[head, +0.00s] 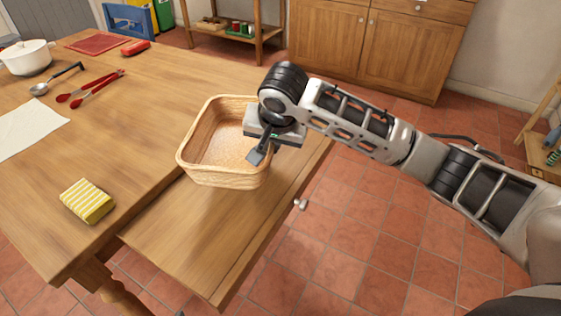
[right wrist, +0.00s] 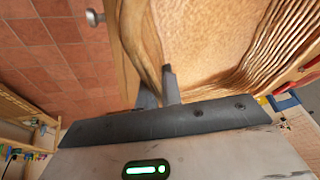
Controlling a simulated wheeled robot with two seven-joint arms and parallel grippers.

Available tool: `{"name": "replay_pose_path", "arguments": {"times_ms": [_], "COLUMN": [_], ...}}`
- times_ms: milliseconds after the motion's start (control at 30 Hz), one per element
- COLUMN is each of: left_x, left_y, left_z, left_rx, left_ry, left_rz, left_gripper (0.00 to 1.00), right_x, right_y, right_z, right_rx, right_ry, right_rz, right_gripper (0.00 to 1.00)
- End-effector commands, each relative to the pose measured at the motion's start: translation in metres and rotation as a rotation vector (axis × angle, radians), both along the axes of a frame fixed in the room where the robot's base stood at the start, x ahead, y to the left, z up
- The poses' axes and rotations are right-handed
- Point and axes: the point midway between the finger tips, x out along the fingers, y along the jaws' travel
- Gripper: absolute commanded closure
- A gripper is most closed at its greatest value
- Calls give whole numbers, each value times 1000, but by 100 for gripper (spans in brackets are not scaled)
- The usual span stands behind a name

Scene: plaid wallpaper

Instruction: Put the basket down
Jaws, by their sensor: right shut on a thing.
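The basket (head: 222,178) is a light wooden box with rounded corners and an open top; it looks empty. In the head view it is at the right part of the wooden table (head: 150,100), over a lower wooden panel (head: 205,235) that juts from the table. I cannot tell whether its base touches the wood. My right gripper (head: 258,155) is shut on the basket's right wall. The right wrist view shows my right gripper's fingers (right wrist: 160,88) on either side of the basket's rim (right wrist: 143,45). My left gripper is not in view.
A yellow striped sponge (head: 87,201), a white cloth (head: 25,128), red tongs (head: 90,87), a ladle (head: 58,78) and a white pot (head: 27,57) are on the table's left. A red item (head: 135,47) lies at the back. A knob (head: 300,203) sticks out at the panel's right edge.

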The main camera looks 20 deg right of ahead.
Motion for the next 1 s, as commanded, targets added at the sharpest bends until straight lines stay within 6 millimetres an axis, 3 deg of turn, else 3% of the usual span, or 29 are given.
{"name": "replay_pose_path", "arguments": {"times_ms": [33, 233, 467, 700, 1000], "left_x": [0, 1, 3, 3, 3], "left_y": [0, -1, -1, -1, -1], "left_z": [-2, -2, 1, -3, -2], "left_rx": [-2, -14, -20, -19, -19], "left_ry": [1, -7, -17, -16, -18], "left_rz": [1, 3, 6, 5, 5], "left_gripper": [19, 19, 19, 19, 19], "right_x": [7, 23, 31, 34, 34], "right_y": [-11, -30, -40, -44, -43], "right_z": [-8, -42, -57, -89, -91], "right_rx": [-3, 0, 0, -1, 1], "right_ry": [0, -1, -1, -1, -4], "right_rz": [-5, -1, 0, 3, 4], "right_gripper": [100, 100, 100, 100, 100]}}
